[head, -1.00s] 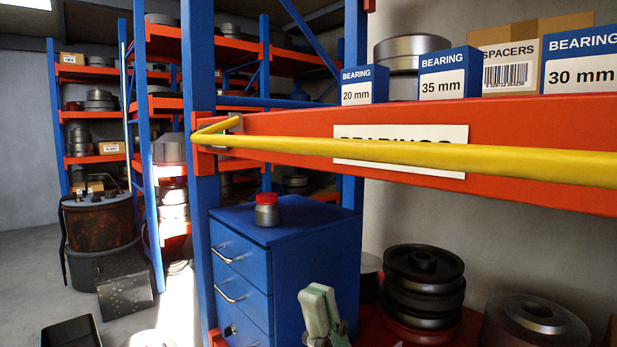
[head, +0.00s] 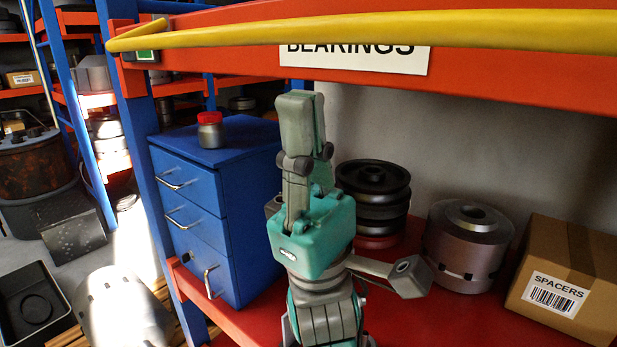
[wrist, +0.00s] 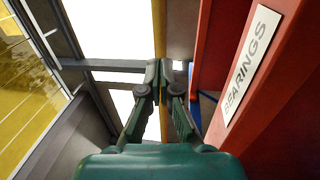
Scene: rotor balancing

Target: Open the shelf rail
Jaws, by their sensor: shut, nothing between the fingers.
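The yellow shelf rail (head: 370,31) runs across the front of the orange shelf beam (head: 215,75). Its left end bends back toward the blue upright, by a small bracket with a green patch (head: 147,55). My gripper (head: 302,98) points upward just below the rail, with its fingers together and empty. In the wrist view the closed fingertips (wrist: 165,72) line up with the rail (wrist: 159,25), which passes behind them. I cannot tell whether they touch it. The BEARINGS label (head: 355,58) is partly covered by the rail.
A blue drawer cabinet (head: 215,175) with a red-capped jar (head: 210,130) stands left of my arm. Black pulleys (head: 373,195), a metal rotor (head: 466,245) and a SPACERS box (head: 565,275) sit on the red lower shelf. The air left of my gripper is open.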

